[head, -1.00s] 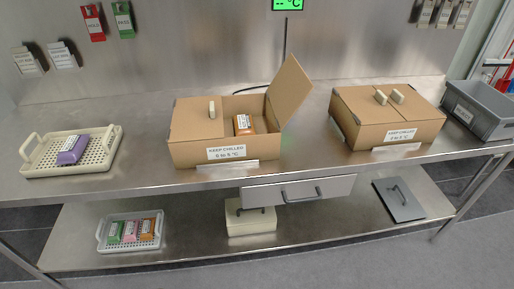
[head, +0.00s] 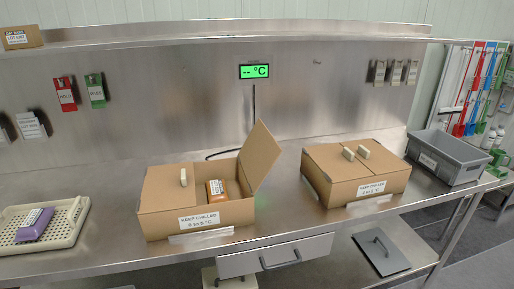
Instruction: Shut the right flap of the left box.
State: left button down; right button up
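The left box (head: 200,219) is cardboard with a "KEEP CHILLED" label and stands on the steel bench. Its left flap (head: 165,188) lies shut, with a pale handle block on it. Its right flap (head: 260,156) stands open, tilted up and out to the right. An orange pack (head: 217,190) with a white label shows inside the box's open right half. Neither of my grippers is in view.
The right box (head: 357,182) stands to the right with both flaps shut. A grey bin (head: 447,157) is at the bench's right end. A cream tray (head: 70,217) with a purple pack (head: 35,225) is at the left. Bare bench lies between the boxes.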

aim_at(259, 152)
jog(key=i+l+u, duration=0.15)
jog(key=l+u, duration=0.35)
jog(key=l, duration=0.55)
jog(key=l+u, duration=0.5)
jog(key=l, duration=0.5)
jog(key=k, duration=0.05)
